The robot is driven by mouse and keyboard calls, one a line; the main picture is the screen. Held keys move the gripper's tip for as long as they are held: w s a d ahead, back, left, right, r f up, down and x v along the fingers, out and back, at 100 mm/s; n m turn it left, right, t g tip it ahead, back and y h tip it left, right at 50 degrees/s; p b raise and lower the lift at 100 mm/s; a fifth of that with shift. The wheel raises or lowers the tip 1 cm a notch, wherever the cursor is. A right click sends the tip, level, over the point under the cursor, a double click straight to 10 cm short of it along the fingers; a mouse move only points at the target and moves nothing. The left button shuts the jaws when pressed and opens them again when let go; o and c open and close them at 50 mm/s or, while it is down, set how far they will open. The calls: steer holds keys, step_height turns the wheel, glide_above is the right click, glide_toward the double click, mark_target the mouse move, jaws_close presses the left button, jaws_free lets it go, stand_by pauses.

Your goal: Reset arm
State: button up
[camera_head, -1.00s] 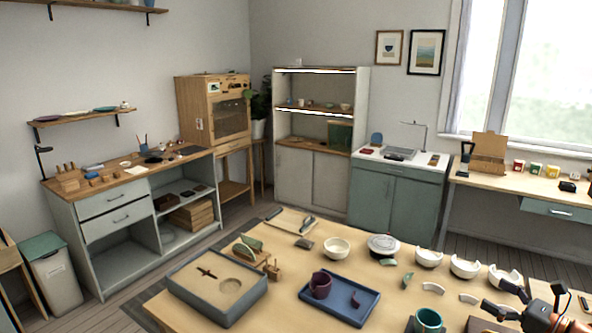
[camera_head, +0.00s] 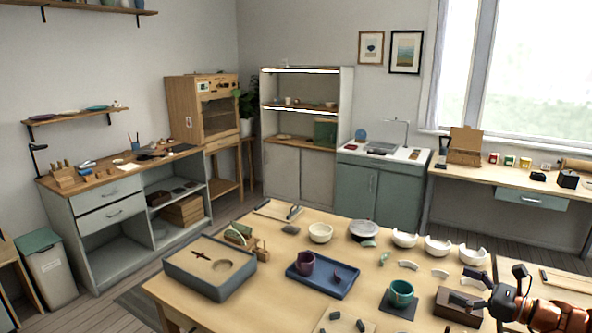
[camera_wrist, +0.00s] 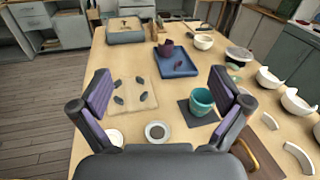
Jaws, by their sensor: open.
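My gripper (camera_head: 497,290) is at the lower right of the head view, raised above the right part of the wooden table (camera_head: 241,309). In the wrist view my gripper (camera_wrist: 160,105) has its two fingers wide apart with nothing between them. A teal mug (camera_head: 401,293) stands upright on a dark mat (camera_head: 398,309). In the wrist view the teal mug (camera_wrist: 202,101) is beyond my right finger's inner side.
A blue tray (camera_head: 336,286) holds a purple cup (camera_head: 306,263). A grey box (camera_head: 196,281) stands at the table's left. White bowls, some broken, line the far edge. A pale board with dark pieces (camera_wrist: 133,94) lies ahead. Floor left is clear.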

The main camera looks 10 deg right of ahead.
steer(key=s+a+f+n+g+b, duration=0.15)
steer(key=s+a+n+g, duration=0.45)
steer(key=a, duration=1)
steer(key=s+a+n+g+b, duration=0.35)
steer(key=a+n+g, duration=0.45)
steer(key=a, duration=0.7)
steer(key=s+a+f+n+g+h+b, duration=0.1)
steer(key=s+a+f+n+h, duration=0.15)
steer(key=s, duration=0.35)
steer(key=s+a+f+n+g+h+b, duration=0.1)
steer(key=s+a+f+n+h, duration=0.1)
steer(key=s+n, duration=0.3)
steer(key=s+d+f+n+h+b, duration=0.1)
steer(key=s+d+f+n+h, duration=0.1)
steer(key=s, duration=0.4)
steer(key=s+d+f+n+h+b, duration=0.2)
steer(key=s+d+n+h, duration=0.2)
steer(key=s, duration=0.1)
steer(key=shift+s+f, duration=0.35)
steer(key=shift+f, duration=0.05)
